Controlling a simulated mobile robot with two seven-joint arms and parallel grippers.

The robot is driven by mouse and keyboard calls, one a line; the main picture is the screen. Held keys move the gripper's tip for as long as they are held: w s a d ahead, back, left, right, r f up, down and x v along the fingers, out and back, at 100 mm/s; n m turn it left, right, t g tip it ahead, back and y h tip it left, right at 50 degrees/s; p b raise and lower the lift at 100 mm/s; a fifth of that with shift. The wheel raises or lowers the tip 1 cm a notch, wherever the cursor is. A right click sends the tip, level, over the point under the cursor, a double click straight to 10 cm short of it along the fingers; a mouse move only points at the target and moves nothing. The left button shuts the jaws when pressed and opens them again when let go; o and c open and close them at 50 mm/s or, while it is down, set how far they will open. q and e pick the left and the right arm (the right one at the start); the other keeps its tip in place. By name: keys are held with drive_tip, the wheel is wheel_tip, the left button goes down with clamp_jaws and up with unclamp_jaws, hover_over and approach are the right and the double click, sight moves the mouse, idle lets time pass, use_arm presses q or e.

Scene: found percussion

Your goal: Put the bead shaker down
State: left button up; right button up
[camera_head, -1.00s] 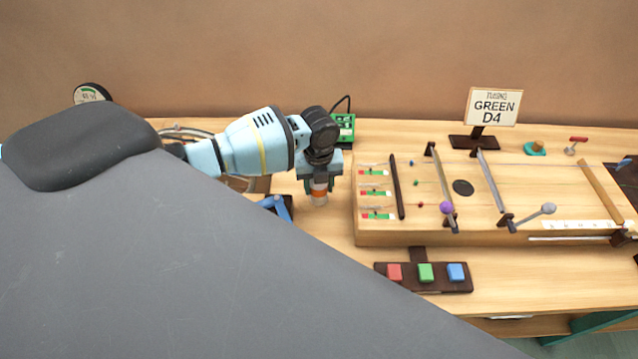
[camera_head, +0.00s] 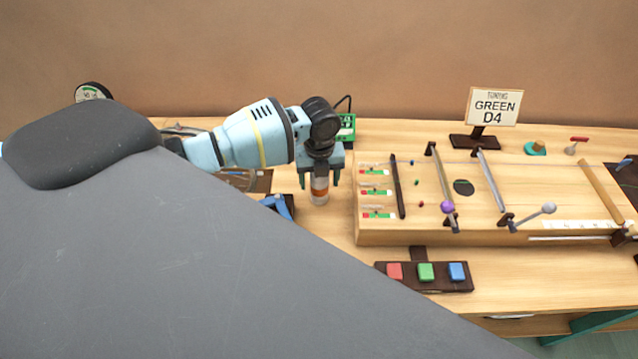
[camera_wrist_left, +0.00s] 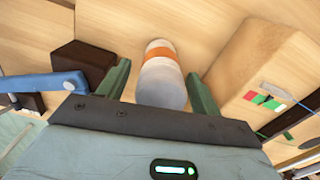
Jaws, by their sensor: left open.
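The bead shaker (camera_head: 320,191) is a small pale cylinder with an orange band. It stands on the wooden table just left of the long wooden instrument box. In the left wrist view the shaker (camera_wrist_left: 161,75) lies between the two green fingers, with a gap on either side. My left gripper (camera_head: 320,182) points down over the shaker and is open around it. The fingers also show in the left wrist view (camera_wrist_left: 160,88). The shaker's top is partly hidden under the gripper in the head view. My right gripper is not in view.
The wooden box (camera_head: 400,238) with strings and bars stands close on the right. A dark strip with red, green and blue buttons (camera_head: 425,272) lies in front. A blue-handled object (camera_head: 280,205) is close on the left. A sign (camera_head: 492,107) reads GREEN D4.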

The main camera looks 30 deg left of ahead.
use_arm(q)
wheel_tip(320, 180, up, 10)
drive_tip(key=shift+r, duration=0.1)
idle(0.4)
